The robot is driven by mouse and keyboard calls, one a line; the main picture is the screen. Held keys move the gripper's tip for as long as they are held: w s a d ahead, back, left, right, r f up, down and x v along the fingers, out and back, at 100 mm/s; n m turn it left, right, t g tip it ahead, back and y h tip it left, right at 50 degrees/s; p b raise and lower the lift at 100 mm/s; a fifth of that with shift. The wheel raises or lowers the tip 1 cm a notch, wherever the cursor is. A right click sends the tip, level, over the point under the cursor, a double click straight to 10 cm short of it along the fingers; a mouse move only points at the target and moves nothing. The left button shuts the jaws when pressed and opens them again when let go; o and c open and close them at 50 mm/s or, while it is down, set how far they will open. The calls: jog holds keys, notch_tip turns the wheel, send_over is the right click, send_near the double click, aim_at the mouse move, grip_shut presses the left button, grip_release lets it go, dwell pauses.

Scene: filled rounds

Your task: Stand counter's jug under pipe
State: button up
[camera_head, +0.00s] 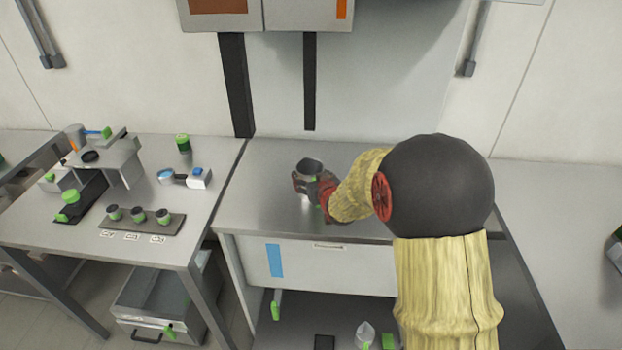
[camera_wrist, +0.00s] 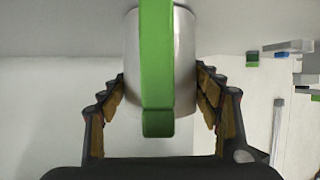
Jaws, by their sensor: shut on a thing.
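The jug (camera_head: 311,166) is a grey metal vessel with a dark open top. It is upright at the counter (camera_head: 270,165) in the middle of the head view; whether it touches the top is unclear. In the wrist view the jug (camera_wrist: 184,70) is silver with a green handle (camera_wrist: 157,70) facing the camera, and the fingers of my gripper (camera_wrist: 160,100) press on both sides. A black vertical pipe (camera_head: 309,85) hangs from a wall unit behind the jug, its lower end above the counter.
A wider black upright (camera_head: 237,85) stands left of the pipe. The left table (camera_head: 150,215) holds a tray (camera_head: 140,222) with small cups, a machine and a green-topped jar (camera_head: 183,144). Bare counter surrounds the jug's back and left.

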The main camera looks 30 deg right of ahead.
jog(key=o, duration=1.3)
jog(key=shift+c, duration=0.2)
jog(key=shift+r, duration=0.1)
jog(key=shift+s+r, duration=0.15)
jog(key=shift+r, duration=0.05)
jog(key=s+a+r+g+y+p, duration=0.1)
jog(key=s+a+r, duration=0.3)
jog(key=s, duration=0.8)
jog(key=s+a+r+n+g+y+p, duration=0.1)
jog(key=s+a+r+g, duration=0.3)
jog(key=s+a, duration=0.5)
jog(key=s+a+r+n+g+p, duration=0.1)
jog(key=s+a+r, duration=0.5)
jog(key=s, duration=1)
jog(key=shift+a+g+y, duration=0.25)
jog(key=shift+g+y, duration=0.15)
jog(key=shift+g, duration=0.4)
jog(key=shift+s, duration=0.1)
